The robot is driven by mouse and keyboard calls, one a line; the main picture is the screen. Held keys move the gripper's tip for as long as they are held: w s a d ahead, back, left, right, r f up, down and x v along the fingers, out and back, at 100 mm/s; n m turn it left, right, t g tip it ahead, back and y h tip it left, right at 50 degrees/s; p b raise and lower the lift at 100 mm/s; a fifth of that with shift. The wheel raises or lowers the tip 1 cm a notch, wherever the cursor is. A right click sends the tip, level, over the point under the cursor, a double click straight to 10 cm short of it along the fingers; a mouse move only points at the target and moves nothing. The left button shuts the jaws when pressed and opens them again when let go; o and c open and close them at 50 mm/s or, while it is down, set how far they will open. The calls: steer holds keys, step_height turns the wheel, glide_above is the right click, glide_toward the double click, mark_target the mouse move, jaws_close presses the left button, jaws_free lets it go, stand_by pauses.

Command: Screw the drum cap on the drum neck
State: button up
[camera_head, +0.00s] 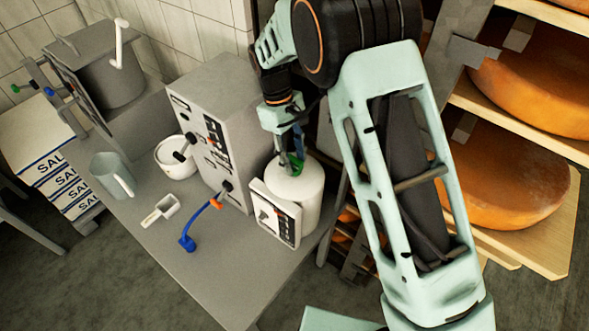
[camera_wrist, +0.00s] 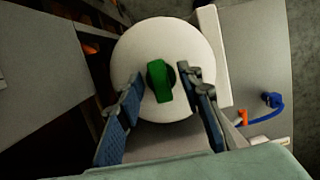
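The white round drum (camera_head: 302,197) stands on the grey table, and its pale top (camera_wrist: 185,45) fills the middle of the wrist view. The green drum cap (camera_wrist: 159,82) is at the centre of the drum top; in the head view it shows as a small green patch (camera_head: 298,163). The drum neck is hidden, so I cannot tell whether the cap is threaded on it. My gripper (camera_wrist: 160,76) is open above the drum, with one blue-padded finger on each side of the cap and visible gaps between.
A white panel box (camera_head: 275,214) stands against the drum's front. A grey machine (camera_head: 215,130) with a blue hose (camera_head: 204,222) is left of it. A white pot (camera_head: 172,165), grey jug (camera_head: 113,176) and scoop (camera_head: 161,210) are further left. Shelves of cheese wheels (camera_head: 510,175) are at right.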

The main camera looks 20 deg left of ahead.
steer(key=shift+r, duration=0.1)
steer(key=v, duration=1.2)
steer(key=shift+w+d, duration=0.1)
steer(key=shift+c, duration=0.3)
